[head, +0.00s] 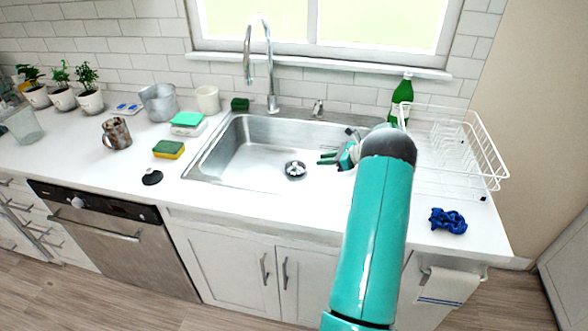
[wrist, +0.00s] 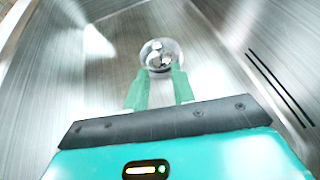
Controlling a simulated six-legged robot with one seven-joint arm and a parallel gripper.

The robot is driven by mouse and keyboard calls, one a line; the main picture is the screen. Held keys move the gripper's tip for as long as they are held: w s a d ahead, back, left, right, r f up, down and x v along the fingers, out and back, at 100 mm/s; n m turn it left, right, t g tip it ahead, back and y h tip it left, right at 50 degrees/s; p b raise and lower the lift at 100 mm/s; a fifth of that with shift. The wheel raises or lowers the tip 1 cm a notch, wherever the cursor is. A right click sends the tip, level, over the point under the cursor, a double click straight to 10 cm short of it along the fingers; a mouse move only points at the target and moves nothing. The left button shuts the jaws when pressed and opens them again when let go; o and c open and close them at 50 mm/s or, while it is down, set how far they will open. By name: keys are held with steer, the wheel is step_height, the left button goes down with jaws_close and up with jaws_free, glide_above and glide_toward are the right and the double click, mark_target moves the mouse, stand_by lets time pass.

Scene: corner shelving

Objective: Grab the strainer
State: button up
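The strainer (head: 295,170) is a small round metal piece on the floor of the steel sink (head: 232,147). In the wrist view the strainer (wrist: 160,55) is a round shiny disc just beyond the fingertips. My gripper (head: 326,158) is teal with green fingers and reaches into the sink from the right. Its fingers (wrist: 158,84) are apart with nothing between them, and they point toward the strainer. In the head view the fingertips are to the right of the strainer and slightly farther back. Whether the fingertips touch the strainer I cannot tell.
A chrome faucet (head: 271,75) stands behind the sink. A white dish rack (head: 470,150) and a green bottle (head: 402,95) are at the right. A blue cloth (head: 448,221) lies on the front right counter. Sponges (head: 168,150), a mug (head: 117,133) and a black item (head: 152,177) are left of the sink.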

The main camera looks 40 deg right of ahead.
mark_target(296, 163)
steer(key=shift+w+a+f, duration=0.1)
steer(key=shift+w+a, duration=0.2)
steer(key=shift+w, duration=0.05)
steer(key=x, duration=0.6)
steer(key=shift+f, duration=0.1)
steer(key=x, duration=0.5)
steer(key=shift+w+a, duration=0.25)
jaws_close()
